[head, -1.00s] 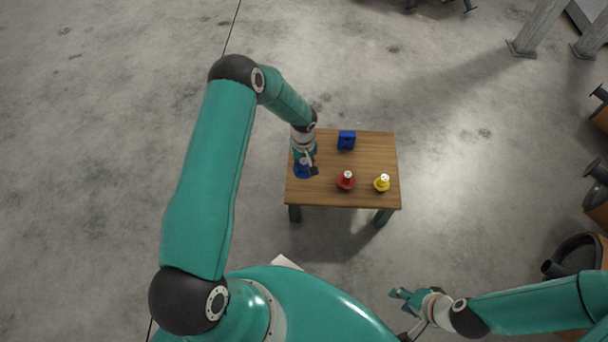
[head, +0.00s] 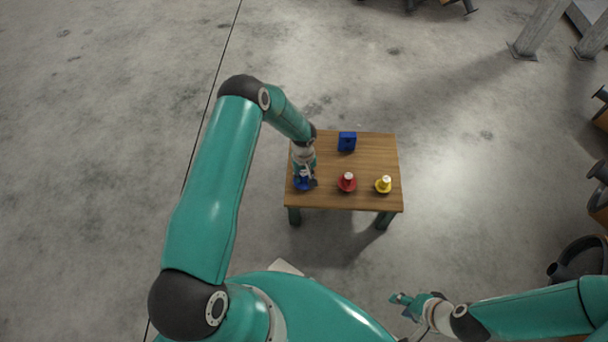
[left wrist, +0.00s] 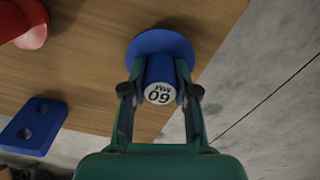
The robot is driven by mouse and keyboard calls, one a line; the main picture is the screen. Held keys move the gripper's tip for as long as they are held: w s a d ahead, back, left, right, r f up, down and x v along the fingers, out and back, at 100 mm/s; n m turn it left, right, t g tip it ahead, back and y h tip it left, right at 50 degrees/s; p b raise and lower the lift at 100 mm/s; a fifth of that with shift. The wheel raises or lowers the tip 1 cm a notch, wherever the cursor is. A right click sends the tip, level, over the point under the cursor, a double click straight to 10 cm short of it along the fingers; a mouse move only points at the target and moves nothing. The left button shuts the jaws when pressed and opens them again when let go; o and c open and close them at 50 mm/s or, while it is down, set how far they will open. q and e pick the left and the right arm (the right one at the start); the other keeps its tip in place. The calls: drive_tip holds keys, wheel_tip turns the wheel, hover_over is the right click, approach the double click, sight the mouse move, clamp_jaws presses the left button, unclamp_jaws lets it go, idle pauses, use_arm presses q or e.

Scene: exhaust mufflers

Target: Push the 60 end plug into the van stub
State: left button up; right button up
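The blue 60 end plug (head: 301,185) stands at the left front of the small wooden table, partly hidden by my left gripper (head: 308,181). In the left wrist view the plug's face (left wrist: 160,94) reads 60 MM, with its wide blue flange (left wrist: 150,42) beyond it. My left gripper (left wrist: 160,92) has one finger on each side of the plug's body, very close to it. Whether both pads press on it is unclear. My right gripper (head: 402,303) is empty, with its fingers apart, away from the table. I cannot tell which stub is the van stub.
A red plug (head: 347,183) and a yellow plug (head: 383,185) stand to the right on the table (head: 330,200). A blue block with holes (head: 347,141) sits at the back. Dark pipe-like parts (head: 578,258) are at the right edge. The floor left of the table is clear.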

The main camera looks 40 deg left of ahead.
use_arm(q)
drive_tip(key=o, duration=0.4)
